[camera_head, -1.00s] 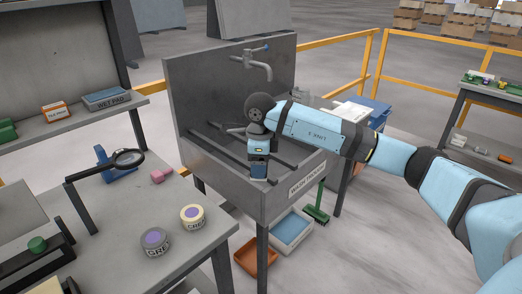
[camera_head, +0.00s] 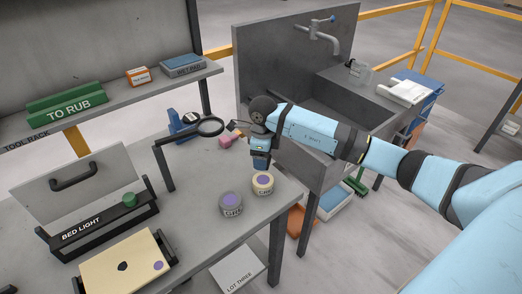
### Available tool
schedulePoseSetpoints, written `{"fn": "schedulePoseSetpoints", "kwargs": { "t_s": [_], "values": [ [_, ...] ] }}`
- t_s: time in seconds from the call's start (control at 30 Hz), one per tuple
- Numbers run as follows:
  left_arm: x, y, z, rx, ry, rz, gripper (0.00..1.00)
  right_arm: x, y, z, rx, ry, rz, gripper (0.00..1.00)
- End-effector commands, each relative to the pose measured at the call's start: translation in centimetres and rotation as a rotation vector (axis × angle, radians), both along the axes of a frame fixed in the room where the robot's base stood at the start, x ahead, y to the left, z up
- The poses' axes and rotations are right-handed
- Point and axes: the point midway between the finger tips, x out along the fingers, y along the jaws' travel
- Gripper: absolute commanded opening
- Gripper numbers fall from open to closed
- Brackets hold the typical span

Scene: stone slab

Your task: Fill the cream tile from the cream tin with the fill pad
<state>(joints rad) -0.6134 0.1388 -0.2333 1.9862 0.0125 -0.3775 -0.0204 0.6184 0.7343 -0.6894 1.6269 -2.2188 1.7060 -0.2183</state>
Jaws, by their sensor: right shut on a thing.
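The cream tile (camera_head: 105,275) lies at the lower left on the bench, with a dark irregular spot and a purple dot on its face. The cream tin (camera_head: 263,185), a round tin with a purple dot on its top, stands near the bench's right edge. My right gripper (camera_head: 261,165) points down just above and behind the cream tin, apart from it as far as I can tell. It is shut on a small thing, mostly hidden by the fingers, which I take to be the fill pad. My left gripper is out of view.
A grey tin (camera_head: 231,204) stands left of the cream tin. A magnifier on a stand (camera_head: 209,126) and a pink block (camera_head: 232,140) are behind. The bed light (camera_head: 95,226) stands behind the tile. A sink (camera_head: 330,125) is at the right. Bench between tile and tins is clear.

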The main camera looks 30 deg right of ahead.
Motion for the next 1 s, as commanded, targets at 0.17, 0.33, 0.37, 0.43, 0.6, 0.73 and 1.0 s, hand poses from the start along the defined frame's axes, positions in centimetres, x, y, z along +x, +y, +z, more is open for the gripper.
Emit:
{"fn": "schedulePoseSetpoints", "kwargs": {
  "t_s": [0.17,0.33,0.37,0.43,0.6,0.73,1.0],
  "values": [
    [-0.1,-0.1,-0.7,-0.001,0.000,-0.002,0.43,0.0,0.0,-1.2,0.000,0.000,0.000,0.44],
    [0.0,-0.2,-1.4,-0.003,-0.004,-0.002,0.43,0.0,0.0,-2.9,0.001,0.000,0.000,0.44],
    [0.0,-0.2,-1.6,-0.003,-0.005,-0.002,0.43,0.0,0.0,-3.2,0.001,0.000,0.000,0.44],
    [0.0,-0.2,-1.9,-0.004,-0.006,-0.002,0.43,0.0,0.0,-4.0,0.001,0.001,-0.001,0.44],
    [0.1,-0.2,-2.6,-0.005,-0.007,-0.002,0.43,0.0,0.0,-5.4,0.001,-0.001,0.001,0.44],
    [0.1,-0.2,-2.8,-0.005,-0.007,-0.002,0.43,0.0,0.0,-5.8,0.000,-0.001,0.001,0.44],
    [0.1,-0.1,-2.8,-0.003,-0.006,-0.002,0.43,0.0,0.0,-5.8,0.000,-0.001,0.001,0.44]
  ]
}}
